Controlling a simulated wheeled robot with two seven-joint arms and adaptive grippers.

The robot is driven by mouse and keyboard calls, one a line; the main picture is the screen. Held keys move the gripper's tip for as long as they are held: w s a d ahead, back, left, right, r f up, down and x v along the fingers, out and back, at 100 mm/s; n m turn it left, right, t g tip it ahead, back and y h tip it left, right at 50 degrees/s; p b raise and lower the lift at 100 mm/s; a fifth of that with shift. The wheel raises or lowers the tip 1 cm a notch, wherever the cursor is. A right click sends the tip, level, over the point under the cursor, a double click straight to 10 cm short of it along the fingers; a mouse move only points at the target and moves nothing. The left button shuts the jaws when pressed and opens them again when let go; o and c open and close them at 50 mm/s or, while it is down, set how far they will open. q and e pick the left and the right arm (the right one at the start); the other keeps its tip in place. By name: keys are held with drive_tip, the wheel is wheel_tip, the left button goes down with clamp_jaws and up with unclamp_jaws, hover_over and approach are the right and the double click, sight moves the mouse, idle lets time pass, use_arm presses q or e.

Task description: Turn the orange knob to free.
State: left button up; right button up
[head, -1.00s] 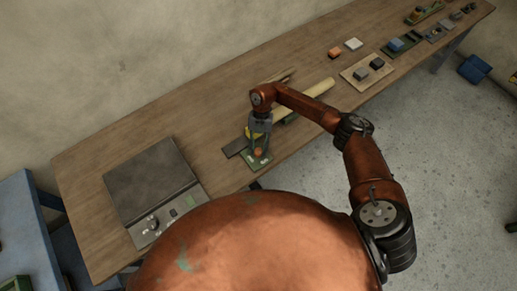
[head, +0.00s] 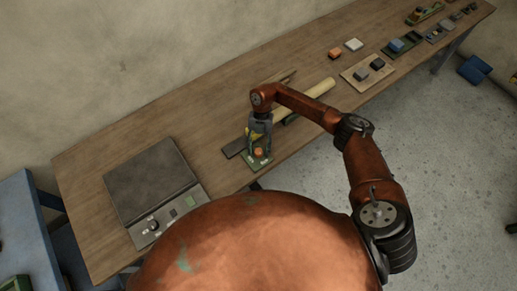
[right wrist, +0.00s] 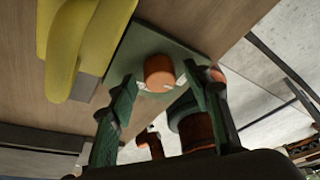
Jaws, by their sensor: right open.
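The orange knob (head: 259,152) sits on a small green plate (head: 249,165) near the front edge of the bench. In the right wrist view the knob (right wrist: 159,73) is a short round orange cap on the green plate (right wrist: 160,42), with pale marks on the plate beside it. My right gripper (head: 259,143) is over the knob, pointing down. In the right wrist view its two fingers (right wrist: 160,75) are apart, one on each side of the knob; I cannot tell whether they touch it. My left gripper is not in view.
A grey scale-like device (head: 150,180) with a dial stands at left. Several small blocks and trays lie farther right.

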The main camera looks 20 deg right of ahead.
drive_tip(key=v, duration=1.2)
